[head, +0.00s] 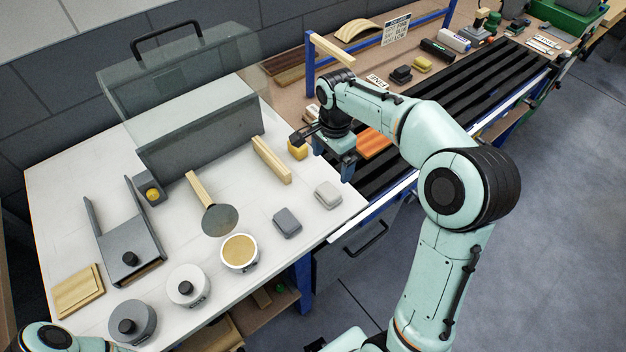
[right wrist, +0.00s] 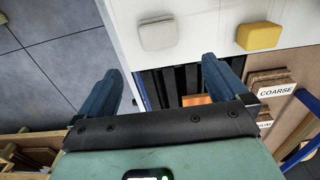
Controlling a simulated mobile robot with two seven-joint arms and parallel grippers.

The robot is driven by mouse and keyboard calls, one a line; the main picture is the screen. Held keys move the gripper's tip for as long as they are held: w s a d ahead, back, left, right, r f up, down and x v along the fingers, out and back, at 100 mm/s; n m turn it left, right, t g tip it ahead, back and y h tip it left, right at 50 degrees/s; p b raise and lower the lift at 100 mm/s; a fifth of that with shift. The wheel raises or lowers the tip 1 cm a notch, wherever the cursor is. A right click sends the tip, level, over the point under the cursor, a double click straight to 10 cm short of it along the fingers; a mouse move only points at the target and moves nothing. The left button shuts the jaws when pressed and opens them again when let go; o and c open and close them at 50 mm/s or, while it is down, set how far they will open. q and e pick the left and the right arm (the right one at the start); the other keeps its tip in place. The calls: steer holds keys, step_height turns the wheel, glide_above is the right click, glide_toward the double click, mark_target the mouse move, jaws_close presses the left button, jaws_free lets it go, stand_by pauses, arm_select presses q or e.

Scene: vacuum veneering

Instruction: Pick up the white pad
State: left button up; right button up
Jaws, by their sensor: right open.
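The white pad (head: 328,194) is a small rounded light block lying on the white worktop near its right edge. It also shows in the right wrist view (right wrist: 158,33), at the top, beyond the fingertips. A darker grey pad (head: 287,222) lies to its left and nearer. My right gripper (head: 334,161) is open and empty, above the worktop's right edge, behind the white pad in the head view and apart from it. In the right wrist view its two blue fingers (right wrist: 162,72) are spread wide. My left gripper is not in view; only part of my left arm shows at bottom left.
A yellow block (head: 297,149) sits close to my right gripper. A wooden bar (head: 271,160), a spreader (head: 219,218) and several pots stand left of the pads. A black slatted bed (head: 475,88) and an orange piece (head: 373,144) lie to the right.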

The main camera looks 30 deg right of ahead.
glide_above(329, 191)
steer(key=f, duration=0.7)
steer(key=shift+s+d+f+b, duration=0.15)
steer(key=shift+s+d+b, duration=0.05)
steer(key=shift+s+b, duration=0.1)
steer(key=f, duration=0.4)
steer(key=w+f, duration=0.1)
steer(key=shift+a+f, duration=0.2)
steer(key=shift+f, duration=0.2)
steer(key=shift+s, duration=0.1)
steer(key=c, duration=1)
